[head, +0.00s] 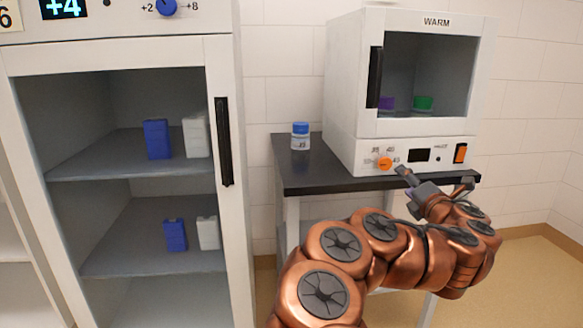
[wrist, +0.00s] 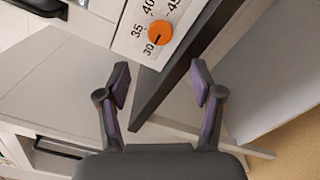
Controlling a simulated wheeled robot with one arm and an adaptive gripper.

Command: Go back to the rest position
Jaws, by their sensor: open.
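My gripper (head: 436,186) is open and empty in the head view, in front of the lower panel of the white WARM cabinet (head: 345,125). The wrist view shows both fingers of my gripper (wrist: 160,90) spread apart with nothing between them. An orange dial (head: 385,163) sits on the cabinet's lower panel. In the wrist view the orange dial (wrist: 160,32) is ahead of the fingertips and apart from them, its dark mark near 30. My copper arm reaches in from the bottom of the head view.
The cabinet stands on a dark-topped table (head: 312,176). A blue-capped jar (head: 300,137) stands on the table's left part. A tall white fridge (head: 228,75) with blue and white boxes on its shelves is at left. Purple and green items (head: 423,103) are inside the cabinet. Floor shows at right.

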